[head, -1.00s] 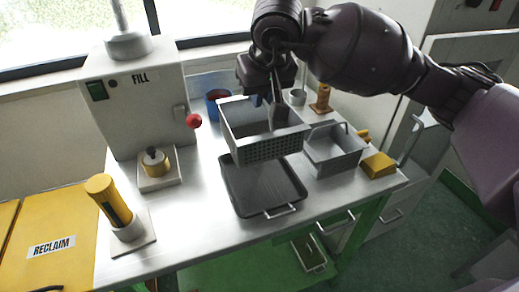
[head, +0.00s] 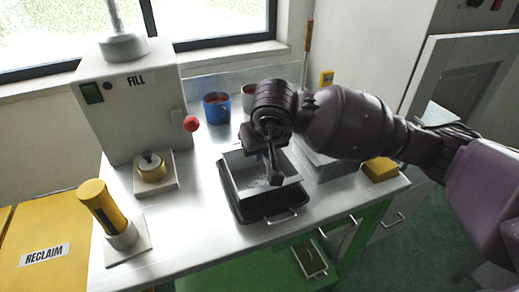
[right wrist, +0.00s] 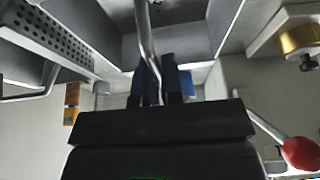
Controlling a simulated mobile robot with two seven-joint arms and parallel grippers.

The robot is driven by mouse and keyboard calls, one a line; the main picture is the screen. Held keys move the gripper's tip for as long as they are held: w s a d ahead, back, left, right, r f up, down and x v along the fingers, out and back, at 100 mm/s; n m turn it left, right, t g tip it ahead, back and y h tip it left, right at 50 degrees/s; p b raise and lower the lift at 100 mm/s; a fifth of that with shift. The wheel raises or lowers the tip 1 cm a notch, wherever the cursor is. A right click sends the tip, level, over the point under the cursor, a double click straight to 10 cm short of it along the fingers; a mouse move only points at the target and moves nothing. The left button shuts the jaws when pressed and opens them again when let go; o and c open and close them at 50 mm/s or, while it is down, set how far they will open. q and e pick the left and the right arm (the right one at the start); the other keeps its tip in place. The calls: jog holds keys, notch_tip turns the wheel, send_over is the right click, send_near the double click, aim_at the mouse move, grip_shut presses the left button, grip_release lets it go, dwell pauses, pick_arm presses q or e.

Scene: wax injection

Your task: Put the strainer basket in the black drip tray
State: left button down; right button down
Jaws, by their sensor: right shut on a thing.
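The grey strainer basket (head: 235,172) is over the black drip tray (head: 286,216), within most of its outline in the head view. It looks roughly level and low. I cannot tell whether its bottom touches the tray. The tray's front rim and metal handle show below the basket. My right gripper (head: 273,172) is above the basket, shut on its thin metal handle. In the right wrist view, the handle (right wrist: 147,38) runs between the blue-grey fingers (right wrist: 160,80). My arm hides part of the basket's back. My left gripper is not in view.
A second grey perforated container (head: 325,168) stands close to the right, partly behind my arm, with a yellow block (head: 381,170) beside it. A blue mug (head: 216,108) stands behind. The fill machine (head: 140,105) with its red-knobbed lever (head: 191,124) is left.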

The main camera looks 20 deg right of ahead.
jog(key=shift+r, duration=0.1)
jog(key=c, duration=1.3)
grip_release()
jog(key=shift+o, duration=0.2)
jog(key=p+v, duration=0.1)
jog(key=v, duration=0.9)
jog(key=shift+s+r, duration=0.15)
jog(key=shift+r, duration=0.05)
jog(key=shift+s+r, duration=0.35)
jog(key=shift+r, duration=0.3)
